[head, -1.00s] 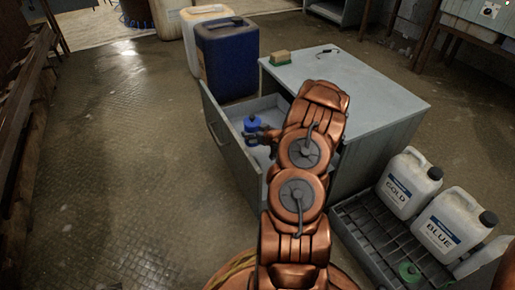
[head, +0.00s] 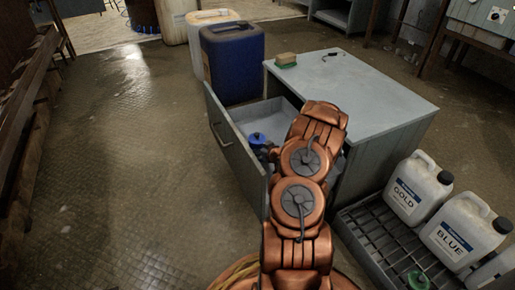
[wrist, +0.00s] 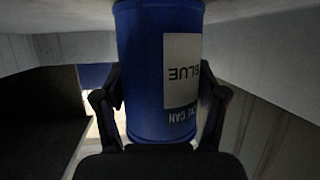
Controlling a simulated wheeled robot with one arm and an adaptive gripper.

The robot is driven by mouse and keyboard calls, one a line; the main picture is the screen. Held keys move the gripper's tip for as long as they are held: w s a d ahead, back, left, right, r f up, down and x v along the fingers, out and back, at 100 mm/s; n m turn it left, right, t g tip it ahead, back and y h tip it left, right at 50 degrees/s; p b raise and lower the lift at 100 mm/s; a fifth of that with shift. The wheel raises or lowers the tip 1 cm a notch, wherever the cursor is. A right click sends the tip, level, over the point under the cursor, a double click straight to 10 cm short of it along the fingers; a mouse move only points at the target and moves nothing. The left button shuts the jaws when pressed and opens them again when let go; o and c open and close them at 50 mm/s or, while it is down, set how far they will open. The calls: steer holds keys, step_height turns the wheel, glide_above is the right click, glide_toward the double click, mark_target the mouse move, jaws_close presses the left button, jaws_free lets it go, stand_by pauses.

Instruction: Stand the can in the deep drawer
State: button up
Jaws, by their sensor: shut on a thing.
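The can is blue with a white label reading BLUE; it fills the middle of the wrist view (wrist: 142,70), between the two fingers of my gripper (wrist: 160,110). In the head view the top of the can (head: 256,138) shows inside the open deep drawer, and my gripper (head: 266,155) is mostly hidden behind my arm and the drawer front. The gripper is shut on the can. The drawer (head: 232,142) is pulled out to the left of the grey cabinet (head: 365,95). Whether the can touches the drawer floor cannot be told.
A sponge (head: 286,60) lies on the cabinet top. A blue drum (head: 233,65) stands behind the drawer. White jugs labelled GOLD (head: 416,190) and BLUE (head: 463,232) stand on a grated tray (head: 372,240) at right. The floor at left is clear.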

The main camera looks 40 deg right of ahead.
steer(key=o, duration=1.7)
steer(key=p+v, duration=0.4)
steer(key=v, duration=0.8)
steer(key=shift+r, duration=0.1)
